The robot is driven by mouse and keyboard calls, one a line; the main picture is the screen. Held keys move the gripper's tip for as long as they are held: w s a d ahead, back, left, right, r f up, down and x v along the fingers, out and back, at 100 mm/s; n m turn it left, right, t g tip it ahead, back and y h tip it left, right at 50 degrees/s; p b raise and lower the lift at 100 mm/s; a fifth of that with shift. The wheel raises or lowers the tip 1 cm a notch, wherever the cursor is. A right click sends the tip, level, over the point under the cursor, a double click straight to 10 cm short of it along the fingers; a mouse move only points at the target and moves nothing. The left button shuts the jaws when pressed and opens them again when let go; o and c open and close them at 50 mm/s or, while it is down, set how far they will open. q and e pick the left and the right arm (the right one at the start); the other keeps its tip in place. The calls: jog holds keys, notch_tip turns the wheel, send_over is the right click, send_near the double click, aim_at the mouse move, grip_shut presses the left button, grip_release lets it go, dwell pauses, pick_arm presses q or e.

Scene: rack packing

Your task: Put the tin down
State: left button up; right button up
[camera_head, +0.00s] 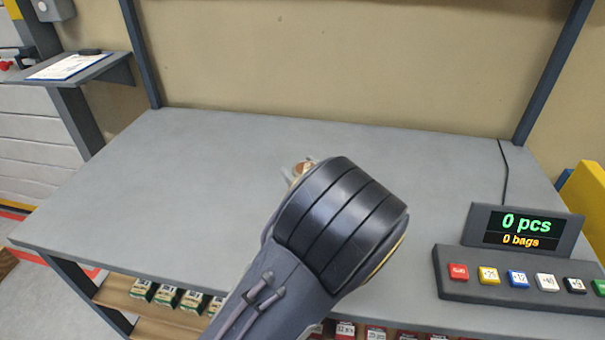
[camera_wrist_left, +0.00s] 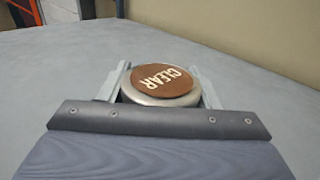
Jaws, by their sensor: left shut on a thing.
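A round tin with a brown top lettered "CLEAR" and a silver rim (camera_wrist_left: 162,82) sits between the two fingers of my left gripper (camera_wrist_left: 160,88) in the left wrist view. The fingers close on it from both sides. In the head view only a small part of the tin (camera_head: 303,168) shows past my left wrist, which hides most of it and the gripper. The grey tabletop (camera_head: 200,170) lies beneath. I cannot tell whether the tin touches it. My right gripper is not in view.
A counter display reading "0 pcs, 0 bags" (camera_head: 524,228) and a panel of coloured buttons (camera_head: 515,276) stand at the table's right. Small boxes (camera_head: 168,295) sit on a shelf below the front edge. The tabletop's left and back are clear.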

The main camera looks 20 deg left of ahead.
pick_arm(q)
jog(key=s+d+r+p, duration=0.5)
jog(key=s+d+r, duration=0.1)
jog(key=s+r, duration=0.6)
jog(key=w+r+m+t+h+p, duration=0.3)
jog(key=w+m+t+p, duration=0.1)
jog(key=w+p, duration=0.25)
jog(key=w+f+m+t+h+p, duration=0.3)
jog(key=w+f+m+t+h, duration=0.1)
jog(key=f+h, duration=0.3)
jog(key=shift+a+f+p, duration=0.15)
jog(key=shift+f+p, duration=0.15)
jog(key=shift+r, duration=0.15)
